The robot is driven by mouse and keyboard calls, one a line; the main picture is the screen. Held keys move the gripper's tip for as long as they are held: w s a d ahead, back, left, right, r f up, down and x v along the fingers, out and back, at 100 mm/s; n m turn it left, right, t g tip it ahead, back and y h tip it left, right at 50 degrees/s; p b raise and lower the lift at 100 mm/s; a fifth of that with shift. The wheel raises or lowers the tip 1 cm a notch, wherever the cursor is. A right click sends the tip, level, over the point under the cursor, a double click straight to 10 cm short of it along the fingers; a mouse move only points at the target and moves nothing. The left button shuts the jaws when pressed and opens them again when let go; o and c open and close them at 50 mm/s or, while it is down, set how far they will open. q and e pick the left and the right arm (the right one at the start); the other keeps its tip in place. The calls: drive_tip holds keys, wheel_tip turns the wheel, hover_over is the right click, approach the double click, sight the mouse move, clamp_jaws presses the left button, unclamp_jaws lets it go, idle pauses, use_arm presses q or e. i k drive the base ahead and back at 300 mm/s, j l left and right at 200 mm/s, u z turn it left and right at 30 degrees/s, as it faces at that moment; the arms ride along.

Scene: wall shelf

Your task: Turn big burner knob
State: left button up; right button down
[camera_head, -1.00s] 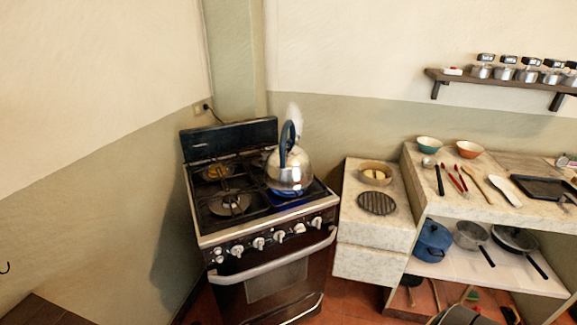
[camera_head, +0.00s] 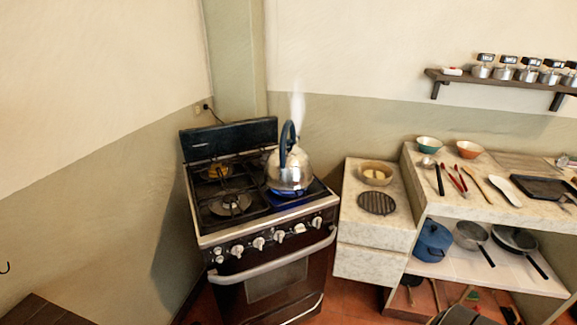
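The black stove (camera_head: 262,262) stands in the corner, with a row of white knobs along its front panel. Knobs show at the left (camera_head: 237,250), the middle (camera_head: 259,243) and the right (camera_head: 317,222). I cannot tell which one belongs to the big burner. A large round burner (camera_head: 231,204) sits at the front left of the stovetop, and no flame shows on it. A steel kettle (camera_head: 289,170) with a dark blue handle stands on the right side, over a blue glow, with steam rising. Neither of my grippers is in view.
A silver oven handle bar (camera_head: 275,258) runs across the stove below the knobs. A stone counter (camera_head: 372,232) with a round grate (camera_head: 377,202) stands at the right. Red floor (camera_head: 345,297) shows in front of it.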

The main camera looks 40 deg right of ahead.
sight(298, 228)
drive_tip(key=k+z, duration=0.15)
drive_tip(key=z, duration=1.1)
drive_tip(key=k+j, duration=0.05)
